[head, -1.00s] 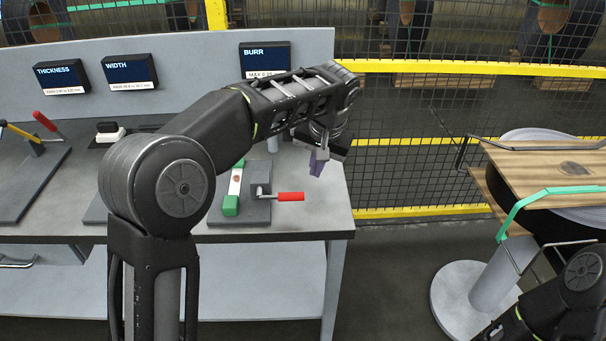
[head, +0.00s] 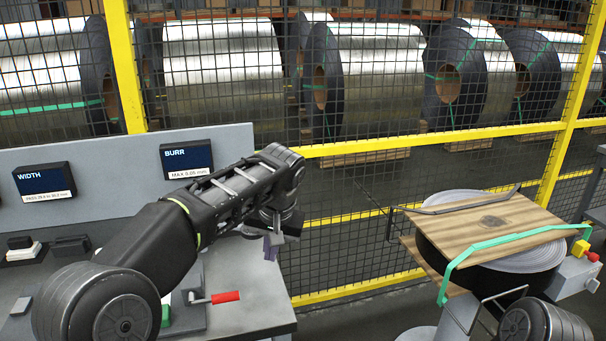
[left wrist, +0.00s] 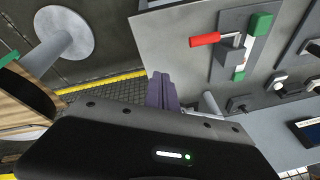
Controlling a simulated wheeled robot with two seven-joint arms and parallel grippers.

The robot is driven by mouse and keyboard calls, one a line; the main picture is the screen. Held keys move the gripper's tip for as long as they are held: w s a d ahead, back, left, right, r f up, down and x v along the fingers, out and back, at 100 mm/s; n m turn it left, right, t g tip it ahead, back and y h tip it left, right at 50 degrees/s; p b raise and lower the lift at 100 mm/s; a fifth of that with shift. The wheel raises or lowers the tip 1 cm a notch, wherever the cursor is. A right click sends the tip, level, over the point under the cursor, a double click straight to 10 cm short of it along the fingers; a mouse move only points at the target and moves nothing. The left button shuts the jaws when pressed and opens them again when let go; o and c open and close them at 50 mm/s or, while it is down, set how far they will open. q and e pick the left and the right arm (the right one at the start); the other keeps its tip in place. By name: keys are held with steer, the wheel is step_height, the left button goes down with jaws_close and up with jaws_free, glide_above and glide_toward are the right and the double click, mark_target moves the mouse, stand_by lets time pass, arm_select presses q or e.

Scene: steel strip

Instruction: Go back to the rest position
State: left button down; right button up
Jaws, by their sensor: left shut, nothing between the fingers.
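My left gripper (head: 272,246) hangs at the end of my left arm, over the right end of the grey workbench (head: 262,300) in the head view. Its purple-grey fingers are together and empty; they also show in the left wrist view (left wrist: 161,90). They are apart from the red-handled clamp (head: 224,297), which stands on the bench to their left and also shows in the left wrist view (left wrist: 205,40). Part of my right arm shows at the bottom right of the head view. Its gripper is out of the picture.
A coil with a wooden board (head: 490,232) and green strap stands at the right on a pale pedestal. A yellow-framed mesh fence (head: 350,147) runs behind, with large steel coils beyond. WIDTH (head: 44,183) and BURR (head: 187,158) displays stand at the bench back.

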arm_select(q)
steer(key=w+d+f+m+t+h, duration=0.25)
steer(key=d+f, duration=0.25)
steer(key=d, duration=0.3)
steer(key=s+d+f+g+h, duration=0.1)
steer(key=s+d+f+h, duration=0.15)
steer(key=f, duration=0.65)
steer(key=s+d+f+h, duration=0.15)
steer(key=s+f, duration=0.25)
steer(key=f, duration=0.5)
steer(key=s+a+f+n+g, duration=0.1)
steer(key=s+a+f, duration=0.2)
steer(key=s+f, duration=0.3)
steer(key=s+a+f+n+g, duration=0.1)
steer(key=s+f, duration=0.6)
steer(key=s, duration=0.7)
steer(key=s+a+f+n+g, duration=0.2)
steer(key=s+a+f+n, duration=0.1)
steer(key=s+f, duration=0.4)
steer(key=s+a, duration=0.1)
steer(key=s, duration=0.2)
steer(key=shift+s+a+y, duration=0.25)
steer(key=shift+a+y, duration=0.05)
steer(key=shift+y, duration=0.05)
